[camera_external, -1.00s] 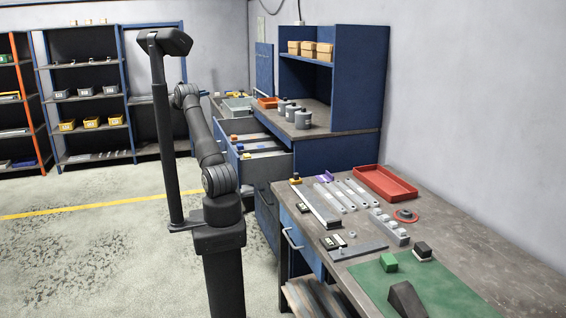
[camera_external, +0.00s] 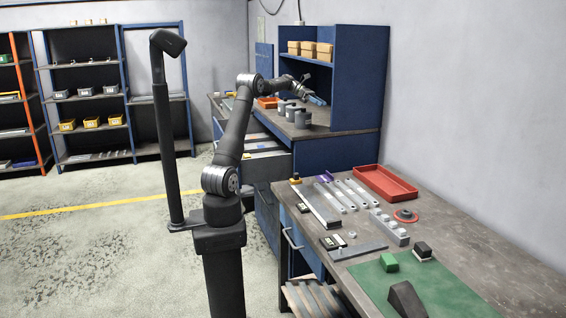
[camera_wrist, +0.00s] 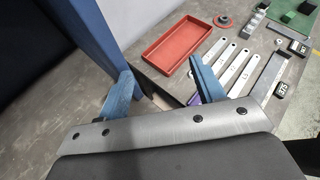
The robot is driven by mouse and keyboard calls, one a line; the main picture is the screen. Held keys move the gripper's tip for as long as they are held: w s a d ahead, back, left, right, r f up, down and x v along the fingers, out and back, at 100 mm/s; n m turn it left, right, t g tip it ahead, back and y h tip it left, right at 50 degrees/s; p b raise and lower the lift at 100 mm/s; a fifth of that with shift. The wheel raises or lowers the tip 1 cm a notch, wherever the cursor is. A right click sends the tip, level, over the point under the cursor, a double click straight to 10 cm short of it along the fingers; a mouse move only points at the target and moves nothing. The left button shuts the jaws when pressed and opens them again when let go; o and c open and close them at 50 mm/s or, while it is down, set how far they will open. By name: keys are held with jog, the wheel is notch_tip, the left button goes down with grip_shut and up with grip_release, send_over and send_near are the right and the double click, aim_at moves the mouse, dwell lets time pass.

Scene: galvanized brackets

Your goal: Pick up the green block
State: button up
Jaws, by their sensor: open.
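In the wrist view the green block (camera_wrist: 306,8) shows at the top right edge, beyond the tools. My gripper (camera_external: 317,99) is up by the blue shelf unit over the far bench, well apart from the block. Its two blue fingers (camera_wrist: 165,90) are spread with nothing between them in the wrist view.
A red tray (camera_external: 385,183), flat metal bars (camera_external: 340,193), a grey stepped block (camera_external: 389,227) and a black block (camera_external: 423,249) lie on the near bench. A dark wedge (camera_external: 407,300) stands on the mat. Grey canisters (camera_external: 302,118) stand near my arm on the far bench.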

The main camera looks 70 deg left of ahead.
jog(key=w+d+m+g, duration=0.3)
jog(key=w+d+g, duration=0.1)
jog(key=d, duration=1.6)
jog(key=w+d+m+g, duration=0.3)
jog(key=d, duration=1.7)
jog(key=m+g+y, duration=0.3)
jog(key=m+y, duration=0.2)
jog(key=m, duration=0.2)
send_over(389, 257)
jog(key=a, duration=0.2)
jog(key=f, duration=2.6)
jog(key=shift+a+f, duration=0.2)
jog(key=shift+f, duration=0.1)
jog(key=shift+x, duration=3.1)
jog(key=shift+w+d, duration=0.1)
jog(key=c, duration=1.1)
jog(key=shift+c, duration=0.2)
